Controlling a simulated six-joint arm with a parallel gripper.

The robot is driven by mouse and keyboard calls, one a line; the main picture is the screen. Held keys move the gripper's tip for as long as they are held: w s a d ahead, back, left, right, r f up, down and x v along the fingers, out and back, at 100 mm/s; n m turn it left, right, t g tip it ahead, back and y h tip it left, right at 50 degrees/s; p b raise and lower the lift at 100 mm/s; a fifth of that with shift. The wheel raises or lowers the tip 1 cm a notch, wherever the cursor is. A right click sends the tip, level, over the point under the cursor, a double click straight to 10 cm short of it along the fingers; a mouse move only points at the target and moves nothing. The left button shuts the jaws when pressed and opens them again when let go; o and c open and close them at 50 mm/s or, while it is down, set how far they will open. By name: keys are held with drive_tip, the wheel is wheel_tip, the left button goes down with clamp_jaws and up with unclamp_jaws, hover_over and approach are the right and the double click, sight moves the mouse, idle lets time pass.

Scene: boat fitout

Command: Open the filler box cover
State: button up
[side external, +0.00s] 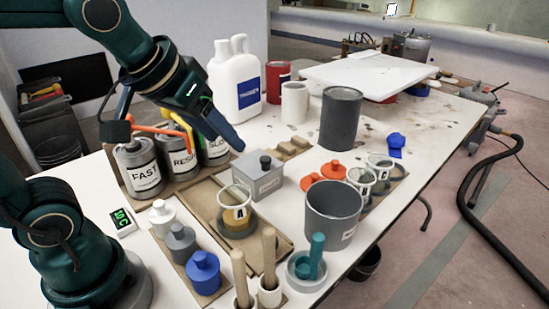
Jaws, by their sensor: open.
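The filler box (262,187) is a small grey box near the middle of the table. My gripper (228,134) is above and to the left of the box, coming down over the row of cans. A dark blue finger slants down to the right, its tip a little above and left of the box and seemingly apart from it. The gripper is open and nothing shows in it. The inside of the box is hidden by the cover.
A cup marked A (236,214) stands close in front of the box. A large grey pot (334,213) and orange lids (333,169) are to its right. Small tan blocks (293,145) lie behind it.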

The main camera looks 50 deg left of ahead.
drive_tip(key=n+g, duration=0.1)
drive_tip(key=n, duration=0.1)
approach(265, 158)
drive_tip(key=shift+g+y, duration=0.5)
drive_tip(key=shift+g, duration=0.4)
drive_tip(key=x, duration=0.3)
drive_tip(key=w+x, duration=0.1)
drive_tip(key=x, duration=0.1)
drive_tip(key=d+x, duration=0.1)
drive_tip(key=x, duration=0.2)
drive_tip(key=shift+w+f, duration=0.1)
drive_tip(key=shift+w, duration=0.2)
clamp_jaws()
